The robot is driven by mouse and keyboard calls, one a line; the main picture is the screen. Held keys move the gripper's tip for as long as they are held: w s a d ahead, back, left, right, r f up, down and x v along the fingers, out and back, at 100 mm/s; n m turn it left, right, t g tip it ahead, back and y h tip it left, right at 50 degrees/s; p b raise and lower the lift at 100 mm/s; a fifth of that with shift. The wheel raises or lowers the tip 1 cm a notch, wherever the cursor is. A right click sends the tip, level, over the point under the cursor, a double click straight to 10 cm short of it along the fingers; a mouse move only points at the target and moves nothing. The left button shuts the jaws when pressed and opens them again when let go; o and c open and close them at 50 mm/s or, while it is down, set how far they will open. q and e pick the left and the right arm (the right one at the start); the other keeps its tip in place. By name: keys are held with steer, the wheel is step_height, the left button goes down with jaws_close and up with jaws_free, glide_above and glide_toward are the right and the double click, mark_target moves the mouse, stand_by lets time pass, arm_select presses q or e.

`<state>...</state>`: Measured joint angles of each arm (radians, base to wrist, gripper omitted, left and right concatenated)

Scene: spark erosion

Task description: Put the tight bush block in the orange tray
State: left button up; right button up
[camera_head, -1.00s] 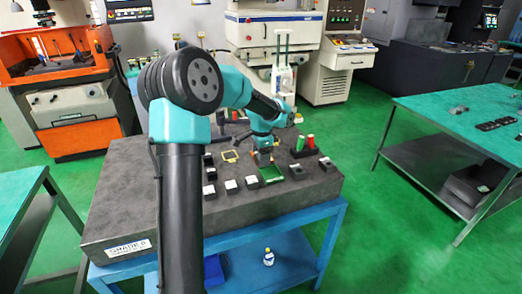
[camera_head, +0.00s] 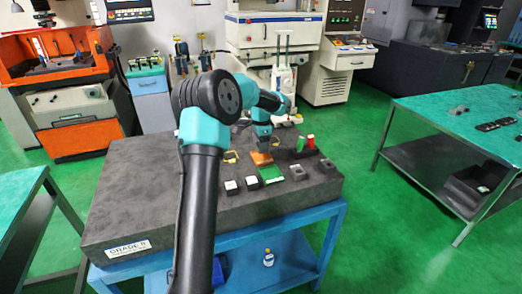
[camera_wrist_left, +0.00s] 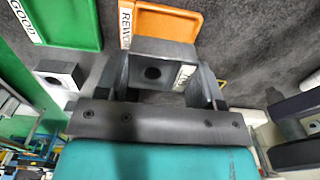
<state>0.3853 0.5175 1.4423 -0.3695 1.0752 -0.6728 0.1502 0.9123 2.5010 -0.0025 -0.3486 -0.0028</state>
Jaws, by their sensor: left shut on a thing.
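My left gripper (camera_head: 263,149) is at the orange tray (camera_head: 262,158) in the head view. In the left wrist view its fingers (camera_wrist_left: 165,92) are shut on a grey bush block (camera_wrist_left: 152,72) with a dark round bore. A white label on the block is partly hidden by a finger, so I cannot read it fully. The orange tray (camera_wrist_left: 160,24), marked REWORK in part, lies just beyond the held block. I cannot tell the height of the block above the surface. My right gripper is not recognisable in these views.
The green tray (camera_head: 271,175), marked GOOD, lies beside the orange one. Blocks with white tops (camera_head: 231,187) stand along the front of the dark surface plate (camera_head: 130,205). Red (camera_head: 311,141) and green (camera_head: 300,144) cylinders stand to the right. A yellow frame lies behind-left.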

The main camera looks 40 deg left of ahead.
arm_select(q)
steer(key=shift+w+a, duration=0.2)
steer(key=shift+a, duration=0.05)
steer(key=shift+f, duration=1.8)
steer(key=shift+f, duration=0.1)
steer(key=o, duration=1.3)
steer(key=shift+f, duration=0.1)
steer(key=shift+c, duration=0.2)
step_height(320, 180, up, 12)
steer(key=shift+r, duration=0.2)
